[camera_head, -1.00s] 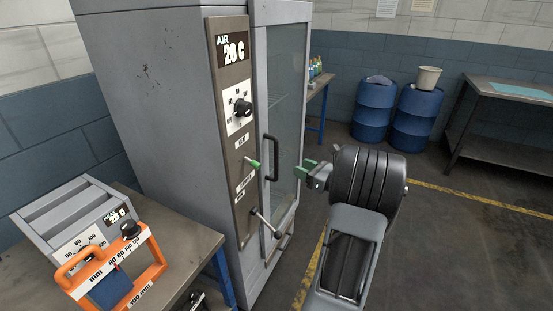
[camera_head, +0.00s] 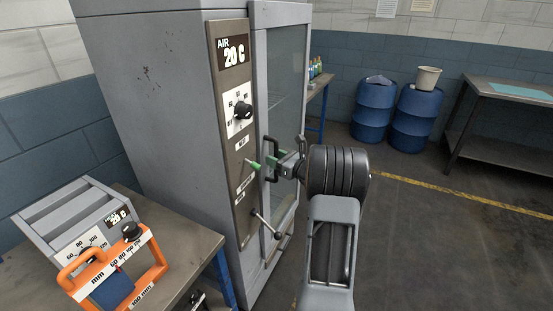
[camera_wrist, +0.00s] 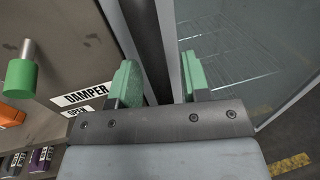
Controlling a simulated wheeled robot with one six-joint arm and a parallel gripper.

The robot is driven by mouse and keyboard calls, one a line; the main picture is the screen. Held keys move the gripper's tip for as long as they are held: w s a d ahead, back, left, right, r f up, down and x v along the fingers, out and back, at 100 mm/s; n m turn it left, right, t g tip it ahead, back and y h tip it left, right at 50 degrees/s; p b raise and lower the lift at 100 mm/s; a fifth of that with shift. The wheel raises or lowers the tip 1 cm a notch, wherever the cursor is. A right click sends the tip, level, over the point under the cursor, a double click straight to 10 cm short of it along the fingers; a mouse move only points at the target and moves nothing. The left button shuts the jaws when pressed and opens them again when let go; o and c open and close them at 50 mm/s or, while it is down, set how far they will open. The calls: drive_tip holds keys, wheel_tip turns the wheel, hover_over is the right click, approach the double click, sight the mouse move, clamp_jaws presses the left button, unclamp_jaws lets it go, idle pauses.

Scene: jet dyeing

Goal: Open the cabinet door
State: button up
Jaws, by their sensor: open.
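The grey cabinet (camera_head: 150,110) stands upright with its glass door (camera_head: 284,85) closed. A black vertical bar handle (camera_head: 266,148) is on the door's left edge. My gripper (camera_head: 277,162) is at the handle's lower part. In the wrist view my gripper (camera_wrist: 160,80) is open, and the dark handle bar (camera_wrist: 148,45) runs between its two green fingers, closer to the left one. Gaps show on both sides of the bar, so it is not clamped. The lower end of the handle is partly hidden by the gripper.
The control panel (camera_head: 228,125) left of the door carries a knob, a green-tipped damper lever (camera_head: 254,165) close to my gripper, and a lower lever (camera_head: 266,224). A table (camera_head: 190,262) with a grey device stands at left. Blue barrels (camera_head: 374,110) stand behind; the floor at right is clear.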

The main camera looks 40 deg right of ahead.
drive_tip(key=shift+c, duration=0.3)
clamp_jaws()
